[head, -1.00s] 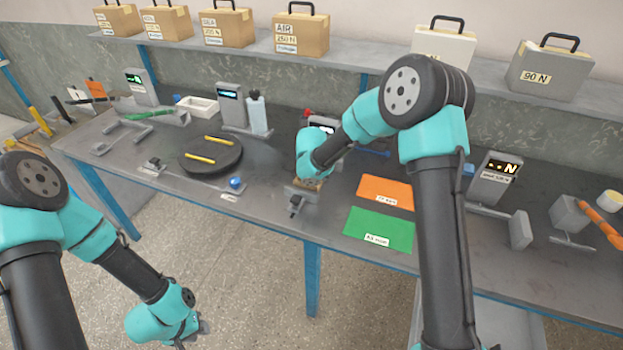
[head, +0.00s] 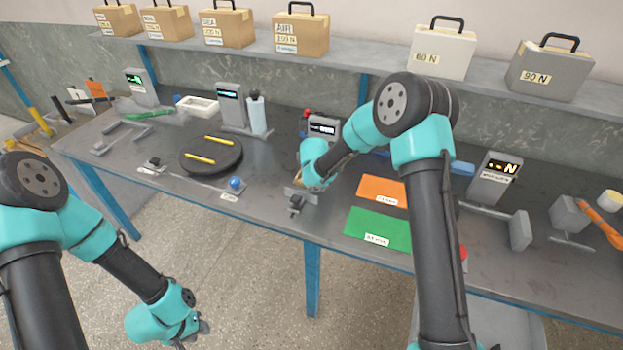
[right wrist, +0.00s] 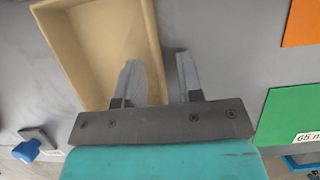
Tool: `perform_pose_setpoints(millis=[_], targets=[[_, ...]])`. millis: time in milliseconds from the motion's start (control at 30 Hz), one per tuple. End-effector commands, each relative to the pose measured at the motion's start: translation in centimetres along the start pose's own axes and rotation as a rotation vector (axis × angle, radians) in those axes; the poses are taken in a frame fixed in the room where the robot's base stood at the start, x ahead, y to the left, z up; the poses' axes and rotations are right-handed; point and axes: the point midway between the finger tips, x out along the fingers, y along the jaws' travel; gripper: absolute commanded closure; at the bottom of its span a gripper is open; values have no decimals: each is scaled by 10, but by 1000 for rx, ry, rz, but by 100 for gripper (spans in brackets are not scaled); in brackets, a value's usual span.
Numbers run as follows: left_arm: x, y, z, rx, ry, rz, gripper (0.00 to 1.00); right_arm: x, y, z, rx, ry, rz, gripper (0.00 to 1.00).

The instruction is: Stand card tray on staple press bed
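The tan card tray (right wrist: 85,55) fills the upper left of the right wrist view, seen from above and empty. My right gripper (right wrist: 160,82) straddles its right wall, one finger inside and one outside. The fingers are apart, with a gap beside the wall. I cannot tell which part is the staple press bed. My left gripper (head: 200,332) hangs low before the table, too small to read.
Orange (head: 383,190) and green (head: 378,228) mats lie right of the right gripper.

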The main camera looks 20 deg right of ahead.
Motion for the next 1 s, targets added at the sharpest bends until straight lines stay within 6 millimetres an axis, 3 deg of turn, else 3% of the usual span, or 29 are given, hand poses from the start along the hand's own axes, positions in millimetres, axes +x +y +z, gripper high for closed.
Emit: perform_pose_setpoints(millis=[333, 700, 1000], targets=[[0, 0, 0, 0, 0, 0, 66, -1, 0, 0, 0, 0, 0, 66], [0, 0, 0, 0, 0, 0, 66, -1, 0, 0, 0, 0, 0, 100], [0, 0, 0, 0, 0, 0, 66, -1, 0, 0, 0, -1, 0, 100]])
